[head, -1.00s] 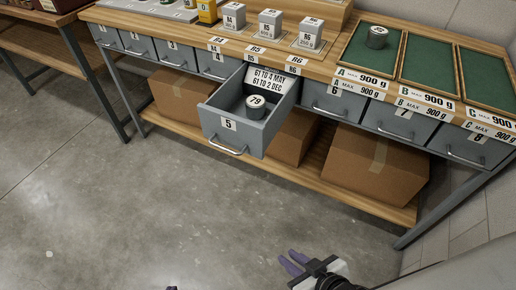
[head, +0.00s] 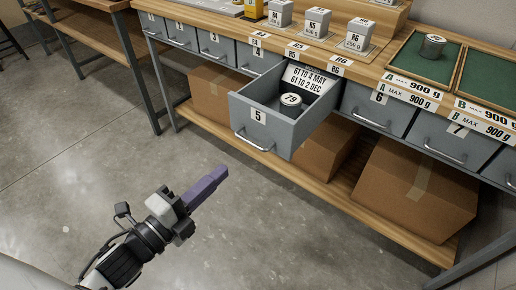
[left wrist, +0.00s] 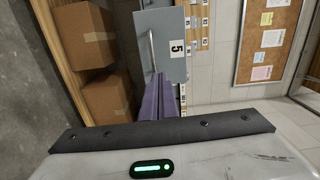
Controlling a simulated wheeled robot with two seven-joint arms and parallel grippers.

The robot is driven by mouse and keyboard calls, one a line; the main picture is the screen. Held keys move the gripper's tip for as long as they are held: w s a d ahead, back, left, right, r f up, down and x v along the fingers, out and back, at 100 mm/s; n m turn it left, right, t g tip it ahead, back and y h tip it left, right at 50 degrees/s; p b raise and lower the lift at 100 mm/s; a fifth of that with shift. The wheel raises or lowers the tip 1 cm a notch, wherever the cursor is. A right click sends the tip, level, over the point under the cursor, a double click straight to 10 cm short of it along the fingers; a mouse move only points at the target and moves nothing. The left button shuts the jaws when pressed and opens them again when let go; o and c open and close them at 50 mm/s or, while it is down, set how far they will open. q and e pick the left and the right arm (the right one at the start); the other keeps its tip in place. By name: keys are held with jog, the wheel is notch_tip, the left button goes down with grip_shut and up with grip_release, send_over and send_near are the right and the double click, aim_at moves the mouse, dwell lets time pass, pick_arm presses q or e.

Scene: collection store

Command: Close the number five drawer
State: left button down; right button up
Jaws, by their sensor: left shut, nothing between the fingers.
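The number five drawer (head: 265,130) is a grey drawer pulled far out of the bench. Its front has a "5" label and a silver bar handle (head: 254,143). Inside lie a round grey tin marked 79 (head: 291,100) and a card (head: 304,79). My left gripper (head: 222,172) has its purple fingers shut and empty, in front of and below the drawer front, apart from it in the head view. In the left wrist view the drawer front (left wrist: 172,22) shows sideways beyond the fingers (left wrist: 152,100). My right gripper is not in view.
Closed drawers, such as number 6 (head: 376,108), flank the open one. Cardboard boxes (head: 416,190) stand on the wooden lower shelf (head: 335,187). Weights (head: 316,22) and green-lined trays (head: 422,60) are on the bench top. The floor in front is clear.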

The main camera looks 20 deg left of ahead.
aim_at(265, 132)
pick_arm(q)
jog(key=x, duration=1.4)
jog(key=shift+d+r+b, duration=0.15)
jog(key=shift+r+b, duration=0.15)
jog(key=shift+r, duration=0.05)
